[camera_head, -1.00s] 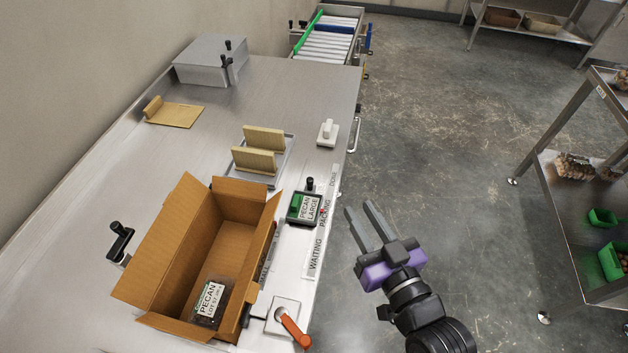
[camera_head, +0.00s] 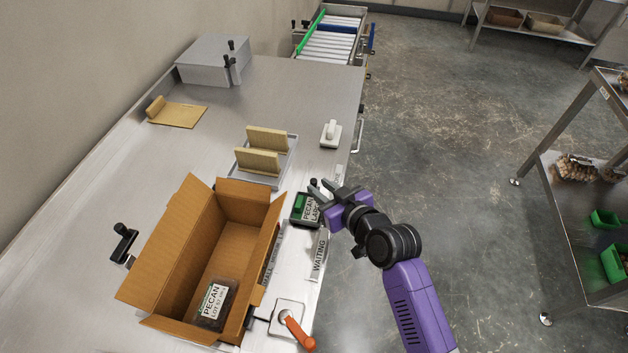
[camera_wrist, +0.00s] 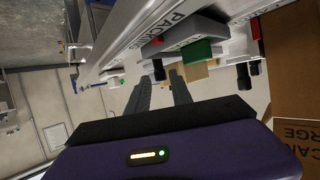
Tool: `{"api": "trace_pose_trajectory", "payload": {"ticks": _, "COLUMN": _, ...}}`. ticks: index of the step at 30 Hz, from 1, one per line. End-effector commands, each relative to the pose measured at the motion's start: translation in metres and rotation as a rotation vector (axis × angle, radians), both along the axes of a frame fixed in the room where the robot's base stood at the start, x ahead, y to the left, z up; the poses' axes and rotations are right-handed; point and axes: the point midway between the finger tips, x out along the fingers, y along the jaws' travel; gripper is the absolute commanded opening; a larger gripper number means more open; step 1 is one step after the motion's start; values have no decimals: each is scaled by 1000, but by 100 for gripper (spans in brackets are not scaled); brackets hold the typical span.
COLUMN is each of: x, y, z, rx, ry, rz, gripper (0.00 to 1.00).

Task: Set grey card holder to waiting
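The grey card holder (camera_head: 299,219) sits at the table's right edge, with a green piece and a card reading PECAN LARGE. It is beside the PACKING label (camera_wrist: 163,24), which shows in the wrist view. The WAITING label (camera_head: 319,256) lies nearer along the same edge. My gripper (camera_head: 320,190) is open, with its fingertips at the holder's far end, partly covering the card. In the wrist view a small black knob (camera_wrist: 158,69) shows in the gap between the fingertips; I cannot tell whether they touch it. The holder (camera_wrist: 190,33) shows above the fingers there.
An open carton (camera_head: 170,262) with a PECAN pack (camera_head: 214,304) stands left of the holder. An orange-handled lever (camera_head: 298,329) is at the near edge. A tray (camera_head: 288,165) with two tan blocks and a white-handled block (camera_head: 331,134) lie beyond.

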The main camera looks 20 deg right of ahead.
Motion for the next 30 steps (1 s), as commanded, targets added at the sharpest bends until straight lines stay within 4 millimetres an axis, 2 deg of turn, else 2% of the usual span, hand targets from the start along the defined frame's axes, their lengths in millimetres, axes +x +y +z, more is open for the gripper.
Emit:
{"api": "trace_pose_trajectory", "payload": {"ticks": 3, "x": 17, "y": 2, "z": -5, "rx": 0, "ry": 0, "rz": 0, "gripper": 27}}
{"api": "trace_pose_trajectory", "payload": {"ticks": 9, "x": 34, "y": 6, "z": -14, "rx": 1, "ry": 0, "rz": 0, "gripper": 27}}
{"api": "trace_pose_trajectory", "payload": {"ticks": 20, "x": 38, "y": 6, "z": -16, "rx": 1, "ry": -1, "rz": -1, "gripper": 27}}
{"api": "trace_pose_trajectory", "payload": {"ticks": 24, "x": 38, "y": 6, "z": -16, "rx": 1, "ry": -1, "rz": -1, "gripper": 1}}
{"api": "trace_pose_trajectory", "payload": {"ticks": 30, "x": 38, "y": 6, "z": -16, "rx": 1, "ry": -1, "rz": -1, "gripper": 0}}
